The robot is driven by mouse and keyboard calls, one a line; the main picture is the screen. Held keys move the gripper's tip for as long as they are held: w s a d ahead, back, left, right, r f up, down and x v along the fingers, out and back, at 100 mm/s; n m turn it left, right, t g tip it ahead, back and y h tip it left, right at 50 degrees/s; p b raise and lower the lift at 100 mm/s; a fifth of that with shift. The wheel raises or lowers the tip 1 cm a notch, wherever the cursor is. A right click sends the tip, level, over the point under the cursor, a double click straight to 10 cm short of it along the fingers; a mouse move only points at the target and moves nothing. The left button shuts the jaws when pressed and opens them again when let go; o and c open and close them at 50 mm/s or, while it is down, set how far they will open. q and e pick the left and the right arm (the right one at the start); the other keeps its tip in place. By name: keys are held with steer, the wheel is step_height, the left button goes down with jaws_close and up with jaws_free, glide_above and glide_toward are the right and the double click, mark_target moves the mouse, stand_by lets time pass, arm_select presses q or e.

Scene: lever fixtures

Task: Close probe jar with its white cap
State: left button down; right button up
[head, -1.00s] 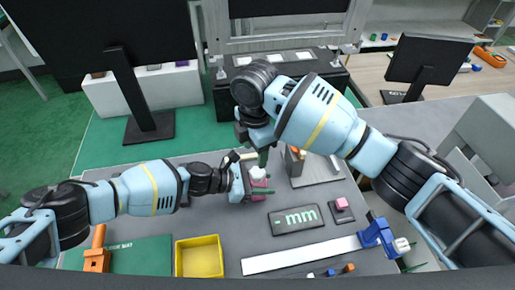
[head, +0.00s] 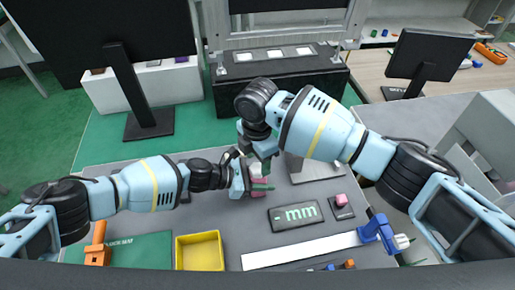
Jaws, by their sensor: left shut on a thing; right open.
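A small pink jar (head: 257,193) stands on the grey bench in the middle of the head view. My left gripper (head: 260,187) comes in from the left and is shut on the jar, its green fingertips across its side. A white cap (head: 256,170) shows at the top of the jar. Whether it is seated or only resting there I cannot tell. My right gripper (head: 265,167) is open and points down over the cap, with a green fingertip beside it. The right wrist hides part of the cap and the jar's far side.
A dark plate marked "mm" (head: 295,216) and a pink block on a dark base (head: 341,206) lie to the right. A yellow tray (head: 200,252), a green mat (head: 140,250) and a white strip (head: 300,249) are in front. A grey bracket (head: 316,170) stands behind, close to the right arm.

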steer(key=shift+f, duration=1.4)
steer(key=c, duration=0.9)
steer(key=m, duration=0.9)
steer(key=shift+m, duration=0.4)
steer(key=o, duration=1.1)
